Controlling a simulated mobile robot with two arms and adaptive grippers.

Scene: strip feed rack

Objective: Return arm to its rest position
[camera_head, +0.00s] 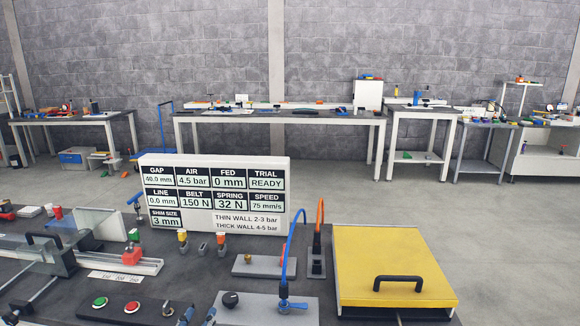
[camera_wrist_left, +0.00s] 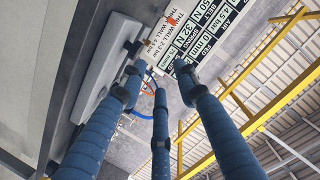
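My left gripper shows in the left wrist view (camera_wrist_left: 160,78) as three long blue fingers, spread apart with nothing between them. In the head view, what look like its fingertips (camera_head: 197,316) just enter at the bottom edge, in front of the workbench (camera_head: 205,280). The white display board (camera_head: 214,210) stands upright on the bench and reads TRIAL READY, GAP 40.0 mm, FED 0 mm. It also shows, turned and beyond the fingertips, in the left wrist view (camera_wrist_left: 190,38). My right gripper is in neither view.
Beside the fingertips are a green button (camera_head: 100,302), a red button (camera_head: 132,307) and a grey plate (camera_head: 262,308) with a blue hose (camera_head: 291,245). A yellow lid (camera_head: 385,257) with a black handle lies at the right. A clear guard (camera_head: 100,222) stands at the left.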

